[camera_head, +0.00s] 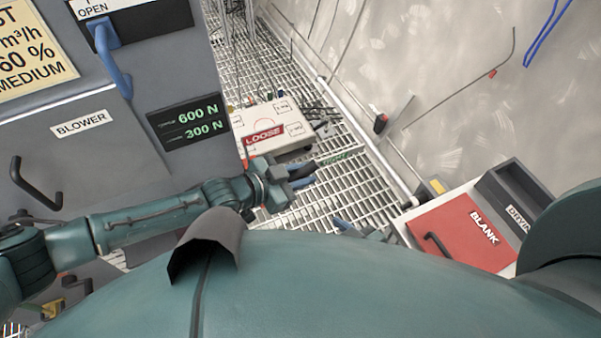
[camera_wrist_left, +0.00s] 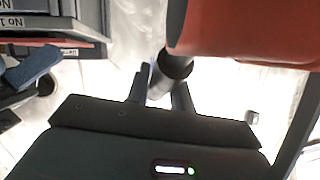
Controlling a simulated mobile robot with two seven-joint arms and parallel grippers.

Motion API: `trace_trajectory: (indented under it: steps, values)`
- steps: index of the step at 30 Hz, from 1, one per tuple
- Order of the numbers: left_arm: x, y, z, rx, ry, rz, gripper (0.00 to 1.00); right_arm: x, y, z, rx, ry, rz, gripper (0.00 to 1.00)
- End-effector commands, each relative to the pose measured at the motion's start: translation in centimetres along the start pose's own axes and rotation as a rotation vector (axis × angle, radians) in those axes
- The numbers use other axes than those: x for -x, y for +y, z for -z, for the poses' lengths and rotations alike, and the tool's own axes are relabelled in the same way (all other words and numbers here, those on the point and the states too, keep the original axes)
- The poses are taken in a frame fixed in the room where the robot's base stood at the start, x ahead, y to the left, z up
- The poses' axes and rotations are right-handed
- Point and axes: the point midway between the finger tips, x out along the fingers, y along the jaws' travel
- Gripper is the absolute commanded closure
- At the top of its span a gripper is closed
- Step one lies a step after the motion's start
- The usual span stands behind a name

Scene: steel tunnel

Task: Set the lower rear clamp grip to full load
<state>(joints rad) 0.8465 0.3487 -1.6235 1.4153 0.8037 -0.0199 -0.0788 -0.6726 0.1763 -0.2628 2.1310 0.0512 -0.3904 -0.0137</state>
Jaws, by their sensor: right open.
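A dark display panel (camera_head: 188,120) on the grey cabinet reads 600 N above 300 N in green. I cannot pick out the lower rear clamp grip with certainty. My left gripper (camera_head: 303,176) is over the floor grating, below the plate marked LOOSE. In the left wrist view its two dark fingers (camera_wrist_left: 161,92) stand apart, with a dark, greyish cylinder (camera_wrist_left: 174,66) at or between their tips. Whether they press on it is unclear. My right gripper (camera_head: 355,232) is lower, largely hidden behind my teal body, and open.
The white LOOSE plate (camera_head: 283,112) lies by the cabinet with cables around it. A blue handle (camera_head: 113,65) and a black handle (camera_head: 35,184) stick out of the cabinet. A red BLANK lid (camera_head: 462,233) and a grey bin (camera_head: 513,190) are at right. Bare grating lies between.

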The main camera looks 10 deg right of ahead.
Motion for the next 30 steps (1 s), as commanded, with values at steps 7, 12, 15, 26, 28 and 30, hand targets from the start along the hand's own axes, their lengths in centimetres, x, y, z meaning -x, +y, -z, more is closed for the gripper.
trace_trajectory:
  steps: [7, 12, 15, 26, 28, 30]
  values:
    - [0.0, 0.0, 0.0, 0.000, 0.000, 0.000, 0.98, 0.0, 0.0, 0.0, 0.004, 0.000, 0.002, 0.56]
    - [0.0, 0.0, 0.0, 0.000, 0.000, 0.000, 1.00, 0.1, 0.0, -0.1, 0.009, -0.001, 0.004, 0.56]
    - [0.0, 0.0, 0.0, 0.000, 0.000, 0.000, 1.00, 0.1, 0.0, -0.1, 0.011, -0.002, 0.005, 0.56]
    - [-0.5, 0.2, -0.3, -0.015, -0.078, -0.010, 1.00, 0.3, 0.0, 0.4, 0.016, -0.002, 0.003, 0.56]
    - [-0.8, 0.2, -0.5, -0.021, -0.118, -0.015, 1.00, 0.4, 0.0, 0.5, 0.019, -0.002, 0.002, 0.56]
    - [-1.1, 0.3, -0.8, -0.028, -0.166, -0.021, 1.00, 0.5, 0.0, 0.6, 0.022, -0.004, 0.000, 0.56]
